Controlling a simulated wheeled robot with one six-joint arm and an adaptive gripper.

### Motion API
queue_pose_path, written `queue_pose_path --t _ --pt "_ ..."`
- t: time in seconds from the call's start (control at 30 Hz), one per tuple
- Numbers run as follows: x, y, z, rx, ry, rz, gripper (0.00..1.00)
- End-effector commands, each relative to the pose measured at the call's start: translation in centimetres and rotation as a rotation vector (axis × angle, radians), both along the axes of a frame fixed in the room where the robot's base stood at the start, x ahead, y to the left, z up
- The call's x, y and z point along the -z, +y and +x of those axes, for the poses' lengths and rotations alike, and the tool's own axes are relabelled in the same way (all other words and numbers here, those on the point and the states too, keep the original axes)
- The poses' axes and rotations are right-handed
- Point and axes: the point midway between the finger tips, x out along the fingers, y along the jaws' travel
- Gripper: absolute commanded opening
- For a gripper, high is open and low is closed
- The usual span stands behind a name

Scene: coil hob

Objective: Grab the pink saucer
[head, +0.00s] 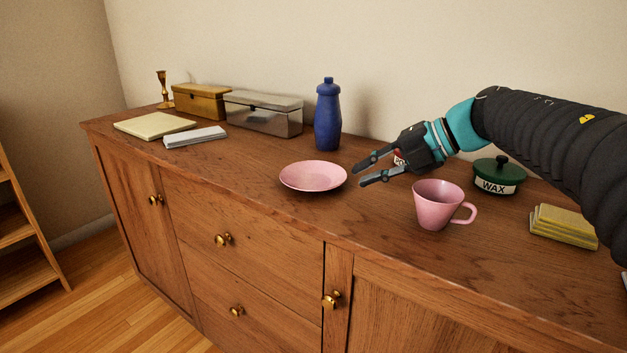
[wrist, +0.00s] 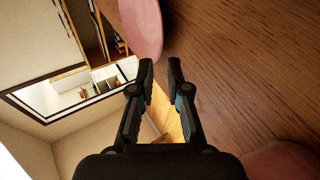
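The pink saucer (head: 313,176) lies flat and empty on the wooden sideboard top, left of my gripper in the head view. My gripper (head: 359,175) has its two dark fingers apart with nothing between them. The fingertips point toward the saucer's right rim, with a small gap between them and it. In the wrist view the saucer (wrist: 143,26) shows as a pink edge beyond the fingertips (wrist: 161,66), a little left of the gap between them. Part of it is cut off by the top of that view.
A pink mug (head: 436,206) stands under my gripper's wrist side. A blue bottle (head: 328,117) stands behind the saucer. A green wax tin (head: 498,177) and yellow sponges or cloths (head: 563,226) are at right. Boxes (head: 264,113) stand at back left. Wood left of the saucer is clear.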

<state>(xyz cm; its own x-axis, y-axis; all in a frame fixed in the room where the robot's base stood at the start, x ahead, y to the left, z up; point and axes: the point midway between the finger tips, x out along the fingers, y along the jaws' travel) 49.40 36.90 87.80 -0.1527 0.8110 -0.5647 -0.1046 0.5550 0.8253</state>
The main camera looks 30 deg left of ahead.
Motion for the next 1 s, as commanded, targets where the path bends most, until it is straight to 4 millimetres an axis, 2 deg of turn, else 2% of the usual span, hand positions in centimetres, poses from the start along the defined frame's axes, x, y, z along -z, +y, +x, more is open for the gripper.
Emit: queue_pose_path --t 0.17,0.43,0.7,0.73,0.8,1.0 --pt "0.6 0.9 -0.1 -0.001 0.001 0.0 0.15" --pt "2.6 3.9 -0.5 -0.002 0.002 0.0 0.15" --pt "2.8 4.4 -0.5 0.001 0.0 0.0 0.15" --pt "2.8 4.4 -0.5 0.001 0.0 0.0 0.13" --pt "2.8 4.4 -0.5 0.001 0.0 0.0 0.0" --pt "2.8 4.4 -0.5 0.0 0.0 0.0 0.0"
